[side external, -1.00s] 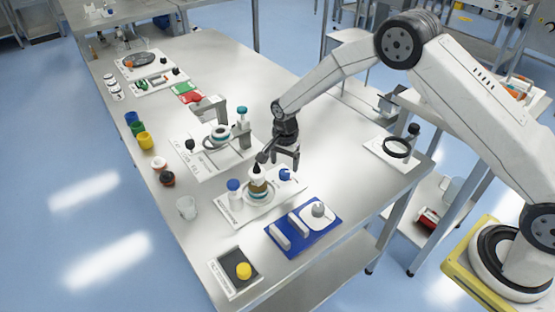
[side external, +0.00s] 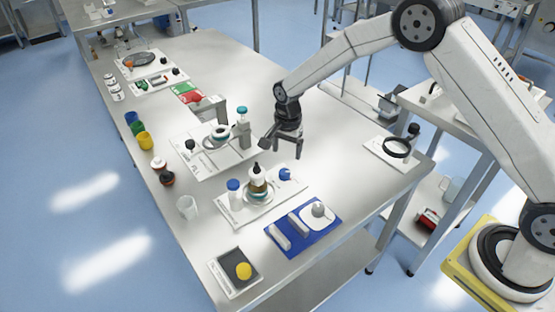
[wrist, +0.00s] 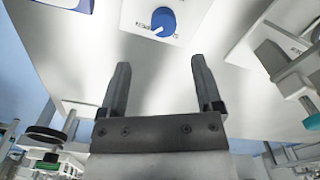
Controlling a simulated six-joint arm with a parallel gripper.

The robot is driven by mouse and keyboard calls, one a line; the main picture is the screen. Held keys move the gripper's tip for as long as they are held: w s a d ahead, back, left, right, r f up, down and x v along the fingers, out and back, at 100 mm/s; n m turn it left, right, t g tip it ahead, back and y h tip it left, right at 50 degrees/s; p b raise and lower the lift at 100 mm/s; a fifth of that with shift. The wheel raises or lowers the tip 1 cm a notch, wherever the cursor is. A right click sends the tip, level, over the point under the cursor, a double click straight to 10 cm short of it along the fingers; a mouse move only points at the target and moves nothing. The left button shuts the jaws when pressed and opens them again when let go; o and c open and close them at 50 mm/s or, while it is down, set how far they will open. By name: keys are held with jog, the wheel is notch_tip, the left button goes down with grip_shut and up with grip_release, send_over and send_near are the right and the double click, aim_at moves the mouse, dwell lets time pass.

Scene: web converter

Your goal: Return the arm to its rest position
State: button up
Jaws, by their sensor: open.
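My gripper (side external: 281,146) hangs above the steel table (side external: 330,150), open and empty, behind and to the right of a bottle. The wrist view shows its two fingers (wrist: 160,85) apart with only bare table surface between them. The dark-capped bottle with brown contents (side external: 257,180) stands upright on a white plate with a blue knob (side external: 286,173). The blue knob also shows beyond the fingers in the wrist view (wrist: 163,20). My gripper is clear of the bottle and the knob.
A stand with a ring (side external: 235,130) is just left of my gripper. A blue mat (side external: 285,250) with white blocks lies in front. A magnifier ring on a stand (side external: 397,148) is at the right edge.

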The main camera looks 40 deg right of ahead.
jog(key=s+d+r+n+t, duration=0.1)
jog(key=s+d+r+n, duration=0.1)
jog(key=s, duration=0.6)
jog(key=s+d+r+n, duration=0.1)
jog(key=s+r+n, duration=0.3)
jog(key=s+n, duration=0.2)
jog(key=s+d+r+n+t, duration=0.1)
jog(key=s+d+r+n, duration=0.1)
jog(key=s, duration=0.8)
jog(key=r+n, duration=0.1)
jog(key=n, duration=0.1)
jog(key=shift+s+d+r+n+t, duration=0.2)
jog(key=shift+d+r+n+t, duration=0.1)
jog(key=shift+r+n, duration=0.1)
